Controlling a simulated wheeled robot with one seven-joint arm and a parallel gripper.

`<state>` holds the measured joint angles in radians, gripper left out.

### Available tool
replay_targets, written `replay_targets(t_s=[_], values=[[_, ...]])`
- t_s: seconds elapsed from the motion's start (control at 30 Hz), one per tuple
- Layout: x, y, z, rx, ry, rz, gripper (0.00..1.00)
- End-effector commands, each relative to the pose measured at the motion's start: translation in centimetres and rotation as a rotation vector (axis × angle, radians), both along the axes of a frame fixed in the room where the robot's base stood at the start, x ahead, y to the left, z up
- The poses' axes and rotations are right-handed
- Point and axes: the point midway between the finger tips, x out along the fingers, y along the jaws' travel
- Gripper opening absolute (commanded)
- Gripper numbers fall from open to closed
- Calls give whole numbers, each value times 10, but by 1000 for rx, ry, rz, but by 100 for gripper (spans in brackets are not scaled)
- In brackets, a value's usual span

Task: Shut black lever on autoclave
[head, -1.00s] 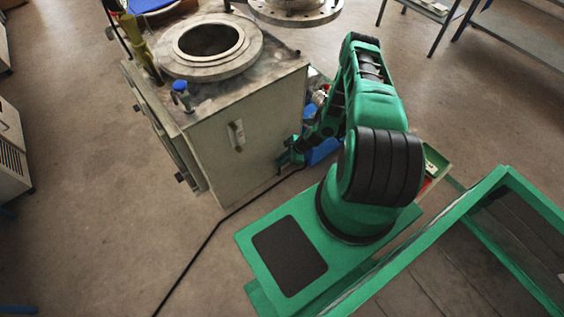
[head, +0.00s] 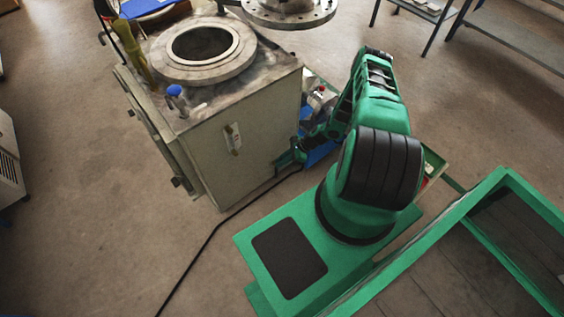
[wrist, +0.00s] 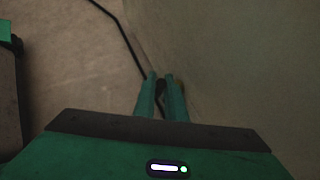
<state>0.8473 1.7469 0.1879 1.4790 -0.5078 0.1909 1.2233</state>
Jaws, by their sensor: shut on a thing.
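The autoclave (head: 222,150) is a worn, pale grey-green box with a round open port (head: 201,43) on top. It stands left of my arm in the head view. My gripper (head: 283,162) is low beside the autoclave's lower right edge. In the wrist view, the two green fingers (wrist: 161,88) are closed around a small dark piece, which looks like the black lever (wrist: 161,85), close to the pale autoclave wall (wrist: 240,60). Most of the lever is hidden by the fingers, and its angle cannot be told.
A black cable (head: 213,233) runs along the floor by the autoclave's base, near my gripper. A blue-topped valve (head: 175,93) stands on the autoclave. Dark knobs (head: 178,182) stick out on its left side. A shelf table (head: 515,45) is at the back right.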

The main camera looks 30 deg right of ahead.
Motion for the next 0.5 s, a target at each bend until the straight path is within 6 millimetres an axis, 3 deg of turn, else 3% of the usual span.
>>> replay_targets(t_s=[0.13,0.17,0.23,0.5], values=[[2,-4,1,-6,-3,-3,0],[2,-4,1,-6,-3,-3,13],[2,-3,1,-7,-3,-2,29],[1,1,1,-4,-2,4,29]])
